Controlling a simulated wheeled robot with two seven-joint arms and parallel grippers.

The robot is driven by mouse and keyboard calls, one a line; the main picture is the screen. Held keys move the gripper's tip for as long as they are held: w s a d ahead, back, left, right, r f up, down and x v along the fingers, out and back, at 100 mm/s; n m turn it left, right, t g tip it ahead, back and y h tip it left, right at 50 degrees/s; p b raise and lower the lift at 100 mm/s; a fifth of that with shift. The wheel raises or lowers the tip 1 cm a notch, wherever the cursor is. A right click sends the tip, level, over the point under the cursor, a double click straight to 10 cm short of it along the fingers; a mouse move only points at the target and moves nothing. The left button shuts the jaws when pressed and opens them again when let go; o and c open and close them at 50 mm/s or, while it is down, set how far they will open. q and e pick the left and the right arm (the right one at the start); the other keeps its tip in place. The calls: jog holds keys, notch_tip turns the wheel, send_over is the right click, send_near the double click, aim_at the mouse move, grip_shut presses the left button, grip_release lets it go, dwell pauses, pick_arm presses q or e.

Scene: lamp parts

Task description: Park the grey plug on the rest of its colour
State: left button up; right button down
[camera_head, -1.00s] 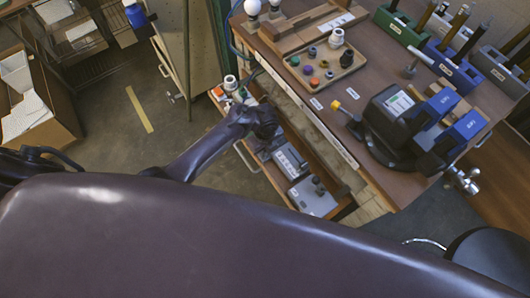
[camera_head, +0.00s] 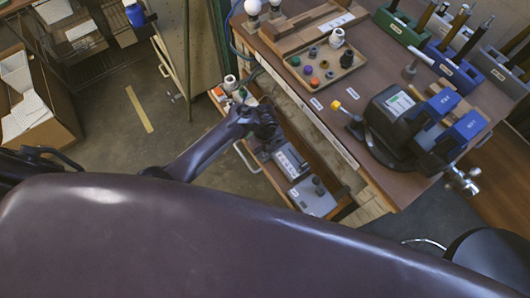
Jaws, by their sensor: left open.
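My left gripper (camera_head: 265,122) is over the open drawer (camera_head: 243,158) below the bench top. Its dark jaws are small and seen from above, and I see nothing held between them. A grey block (camera_head: 313,199) with dark round knobs lies at the drawer's near end. Another grey unit (camera_head: 290,162) lies between it and the gripper. An orange piece (camera_head: 218,91) and a white round part (camera_head: 230,81) show at the drawer's far end. I cannot tell which item is the grey plug or its rest; the gripper and arm hide part of the drawer. My right gripper is not in view.
A wooden tray (camera_head: 345,72) of small coloured caps sits on the bench (camera_head: 372,80). A black machine (camera_head: 395,115) with blue parts stands at the right. Green, blue and grey tool holders line the back. Open floor (camera_head: 110,150) lies left of the drawer.

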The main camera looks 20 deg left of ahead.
pick_arm(q)
notch_tip(320, 180, up, 8)
jog(key=shift+f+p, duration=0.25)
jog(key=shift+p, duration=0.65)
jog(key=shift+s+r, duration=0.1)
jog(key=shift+r, duration=0.1)
jog(key=s+a+r+n+t, duration=0.25)
jog(key=s+r+n, duration=0.45)
jog(key=r+n, duration=0.4)
jog(key=s+a+r+n+t, duration=0.1)
jog(key=s+a+r+n, duration=0.2)
jog(key=s+r+n, duration=0.75)
notch_tip(320, 180, down, 30)
jog(key=w+n+g, duration=0.1)
jog(key=w+n, duration=0.1)
jog(key=s+a+f, duration=0.2)
jog(key=s+f, duration=0.8)
jog(key=s+a+f+g, duration=0.1)
jog(key=s+a+f, duration=0.1)
jog(key=s+f, duration=0.8)
jog(key=shift+f, duration=0.15)
